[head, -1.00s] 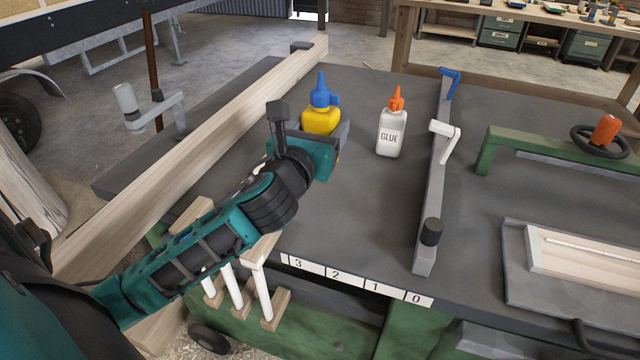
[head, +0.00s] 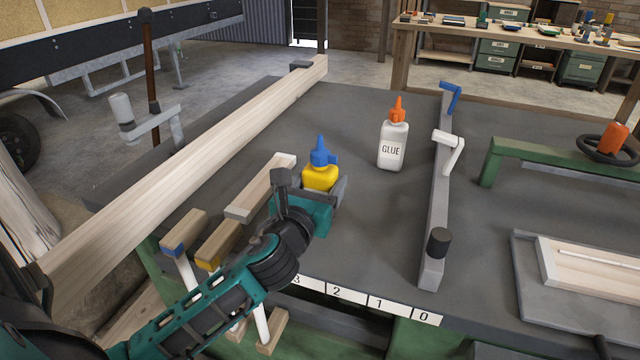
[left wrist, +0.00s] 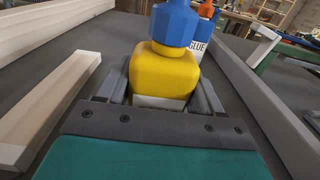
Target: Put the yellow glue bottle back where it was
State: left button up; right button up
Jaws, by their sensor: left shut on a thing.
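The yellow glue bottle (head: 319,178) has a blue cap and stands upright between the fingers of my left gripper (head: 322,190). In the left wrist view the yellow bottle (left wrist: 165,75) sits between both fingers of the gripper (left wrist: 163,100), which is shut on it. The fingers hide its lower part, and I cannot tell whether its base touches the table. A white glue bottle (head: 393,146) with an orange cap stands on the dark table to the right and behind. It shows partly behind the blue cap in the left wrist view (left wrist: 199,47). My right gripper is not in view.
A short wooden strip (head: 262,190) lies just left of the gripper. A long wooden beam (head: 190,165) runs along the left. A grey bar clamp (head: 437,215) stands to the right. Number labels (head: 360,300) mark the front edge. Dark tabletop is clear between bottle and clamp.

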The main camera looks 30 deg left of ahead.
pick_arm(q)
jog(key=o, duration=1)
jog(key=shift+f, duration=0.15)
jog(key=o, duration=0.4)
jog(key=shift+o, duration=0.2)
jog(key=shift+r, duration=0.25)
jog(key=v, duration=1)
jog(key=shift+s+d+f, duration=0.15)
jog(key=shift+s, duration=0.1)
jog(key=shift+s+d, duration=0.15)
jog(key=shift+s, duration=0.55)
